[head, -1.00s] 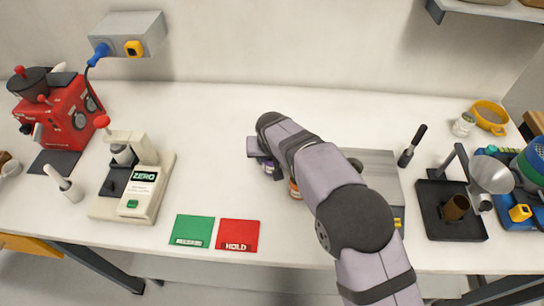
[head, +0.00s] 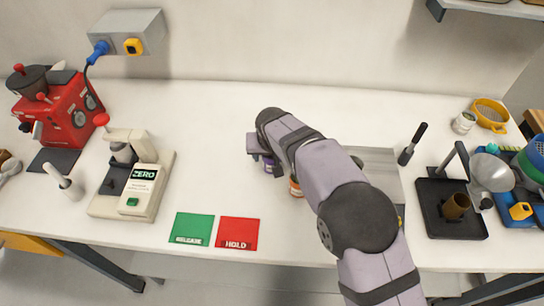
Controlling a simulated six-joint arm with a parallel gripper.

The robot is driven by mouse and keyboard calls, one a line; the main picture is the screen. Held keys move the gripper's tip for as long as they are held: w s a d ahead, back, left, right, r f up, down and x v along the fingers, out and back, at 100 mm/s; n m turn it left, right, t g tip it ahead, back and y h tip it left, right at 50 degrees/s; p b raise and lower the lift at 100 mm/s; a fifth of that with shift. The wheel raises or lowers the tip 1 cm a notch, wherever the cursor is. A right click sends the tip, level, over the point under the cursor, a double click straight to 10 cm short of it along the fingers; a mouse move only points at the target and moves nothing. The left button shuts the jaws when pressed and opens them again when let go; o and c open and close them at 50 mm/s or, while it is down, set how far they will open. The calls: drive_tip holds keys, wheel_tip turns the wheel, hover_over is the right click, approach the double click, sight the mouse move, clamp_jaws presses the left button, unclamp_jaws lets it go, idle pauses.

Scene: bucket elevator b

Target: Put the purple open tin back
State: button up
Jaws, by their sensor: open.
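A purple tin (head: 268,165) stands on the white bench, just below and partly behind the end of my arm. Its top is hidden, so I cannot see whether it is open or what is in it. My gripper (head: 254,146) is over or beside this tin, mostly covered by my own wrist. It is open; I cannot tell whether its fingers touch the tin. An orange tin (head: 295,187) with a pale label stands to the right and nearer, partly covered by my arm.
A green mat (head: 191,228) and a red HOLD mat (head: 238,233) lie at the front. A scale (head: 135,190) and red machine (head: 68,115) stand left. A grey plate (head: 382,165) lies under my arm; a black tray (head: 440,225) with a funnel is right. The back middle is clear.

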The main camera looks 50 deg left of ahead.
drive_tip(key=b+v, duration=0.2)
drive_tip(key=v, duration=0.9)
drive_tip(key=shift+b, duration=0.35)
drive_tip(key=w+d+f+h+p, duration=0.1)
drive_tip(key=w+d, duration=0.3)
drive_tip(key=d, duration=0.7)
drive_tip(key=w+d+f+m+h+p, duration=0.1)
drive_tip(key=w+d, duration=0.2)
drive_tip(key=d, duration=0.8)
drive_tip(key=w+d+h+p, duration=0.1)
drive_tip(key=w+d, duration=0.3)
drive_tip(key=d, duration=0.8)
drive_tip(key=s+d+f+m+g+b, duration=0.1)
drive_tip(key=s+d+f+m, duration=0.2)
drive_tip(key=d, duration=0.7)
drive_tip(key=s+d+f+m+g+b, duration=0.2)
drive_tip(key=s+d+f+m, duration=0.2)
drive_tip(key=d, duration=0.7)
drive_tip(key=s+m, duration=0.2)
drive_tip(key=s, duration=0.2)
drive_tip(key=shift+s+h, duration=0.25)
drive_tip(key=shift+h, duration=0.05)
drive_tip(key=shift+f, duration=0.15)
